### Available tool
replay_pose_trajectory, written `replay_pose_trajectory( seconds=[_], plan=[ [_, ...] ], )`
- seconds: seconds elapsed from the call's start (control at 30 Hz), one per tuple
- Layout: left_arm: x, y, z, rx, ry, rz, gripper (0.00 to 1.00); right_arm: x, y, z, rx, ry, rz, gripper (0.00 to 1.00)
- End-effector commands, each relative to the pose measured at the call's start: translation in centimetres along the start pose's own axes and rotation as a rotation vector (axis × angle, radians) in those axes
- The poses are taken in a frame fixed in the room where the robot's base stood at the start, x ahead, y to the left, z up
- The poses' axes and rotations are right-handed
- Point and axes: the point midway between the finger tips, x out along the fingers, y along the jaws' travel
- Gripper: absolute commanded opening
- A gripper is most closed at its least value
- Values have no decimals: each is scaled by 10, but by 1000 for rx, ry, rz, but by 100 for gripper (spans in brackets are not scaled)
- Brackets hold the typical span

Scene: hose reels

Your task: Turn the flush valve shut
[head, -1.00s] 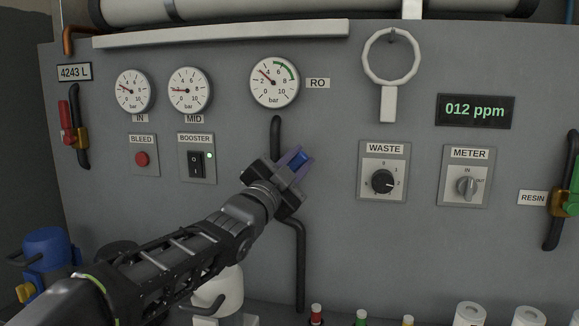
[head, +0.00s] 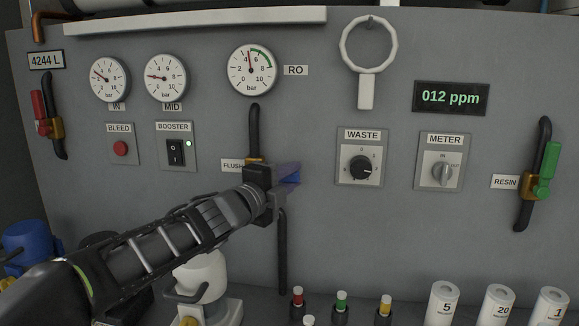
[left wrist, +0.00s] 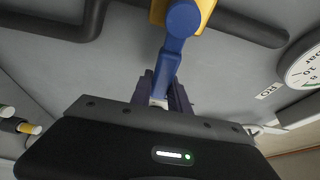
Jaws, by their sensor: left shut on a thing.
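The flush valve has a brass-yellow body (left wrist: 200,8) and a blue lever (left wrist: 172,60), set in a black pipe (head: 283,255) on the grey panel. In the left wrist view the lever looks roughly crosswise to the pipe. In the head view the blue (head: 290,174) shows to the right of the pipe, and my gripper hides most of the valve. The FLUSH label (head: 231,165) is partly covered. My left gripper (left wrist: 165,95) is shut on the lever's outer part, with a finger on each side. My right gripper is not in view.
WASTE (head: 361,168) and METER (head: 443,171) knobs are right of the valve, the BOOSTER switch (head: 175,152) left. A red-handled valve (head: 40,113) and a green-handled valve (head: 546,170) are at the sides. Bottles and white cylinders (head: 443,304) stand below.

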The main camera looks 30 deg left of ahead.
Motion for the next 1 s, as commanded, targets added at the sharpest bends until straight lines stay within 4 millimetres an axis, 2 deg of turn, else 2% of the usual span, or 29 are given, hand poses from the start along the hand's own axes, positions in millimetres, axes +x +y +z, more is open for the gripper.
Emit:
replay_pose_trajectory(
  seconds=[0.53,0.57,0.6,0.8,1.0],
  plan=[
    [0,5,0,34,0,16,0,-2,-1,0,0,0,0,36],
    [0,5,0,33,0,16,24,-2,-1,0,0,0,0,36],
    [0,5,0,33,0,16,27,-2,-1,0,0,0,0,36],
    [0,4,0,31,0,14,44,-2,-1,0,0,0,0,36],
    [0,3,0,30,0,13,44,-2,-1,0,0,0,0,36]
  ],
)
